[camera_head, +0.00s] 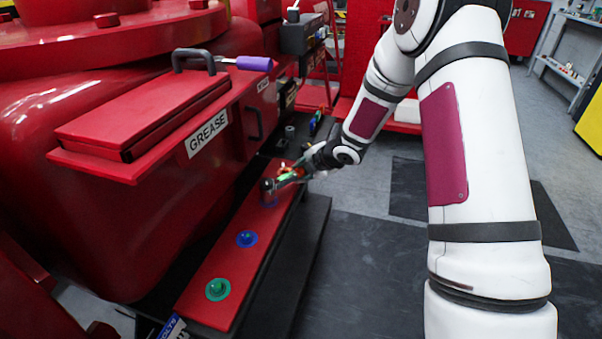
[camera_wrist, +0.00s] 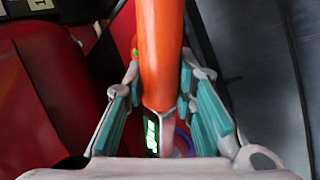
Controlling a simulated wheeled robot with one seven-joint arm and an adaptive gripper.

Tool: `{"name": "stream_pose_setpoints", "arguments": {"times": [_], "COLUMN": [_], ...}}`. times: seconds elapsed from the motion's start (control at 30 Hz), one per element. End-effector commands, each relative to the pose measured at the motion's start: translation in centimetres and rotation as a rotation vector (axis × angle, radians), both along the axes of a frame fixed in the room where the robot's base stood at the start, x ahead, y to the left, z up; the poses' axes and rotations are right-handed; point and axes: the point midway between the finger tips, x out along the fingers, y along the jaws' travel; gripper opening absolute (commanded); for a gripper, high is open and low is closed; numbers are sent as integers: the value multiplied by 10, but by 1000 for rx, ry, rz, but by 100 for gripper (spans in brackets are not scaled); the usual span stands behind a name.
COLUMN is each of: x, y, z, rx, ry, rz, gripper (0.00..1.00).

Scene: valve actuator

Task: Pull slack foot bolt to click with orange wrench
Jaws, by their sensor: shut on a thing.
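The orange wrench (camera_wrist: 160,45) runs up the middle of the wrist view, between the teal fingers of my gripper (camera_wrist: 160,92), which is shut on it. A small green lit display (camera_wrist: 152,135) shows on the wrench. In the head view my gripper (camera_head: 298,172) is low over the far part of the red foot plate (camera_head: 222,255). A dark round head (camera_head: 267,186) stands there above a bluish ring; I cannot tell how it seats on a bolt. Two more foot bolts sit nearer, one with a blue ring (camera_head: 246,239) and one with a green ring (camera_head: 218,289).
The red machine body (camera_head: 110,180) rises along the left. A grease box (camera_head: 150,120) juts out above the plate, with a purple-handled tool (camera_head: 254,63) on top. Several small items stand beyond my gripper. Open grey floor (camera_head: 370,265) lies to the right.

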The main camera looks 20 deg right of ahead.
Motion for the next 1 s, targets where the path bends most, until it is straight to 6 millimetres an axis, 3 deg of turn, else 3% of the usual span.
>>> {"name": "stream_pose_setpoints", "arguments": {"times": [1.0], "x": [-9], "y": [-3], "z": [1], "rx": [0], "ry": [-4], "rz": [-86], "gripper": [0]}}
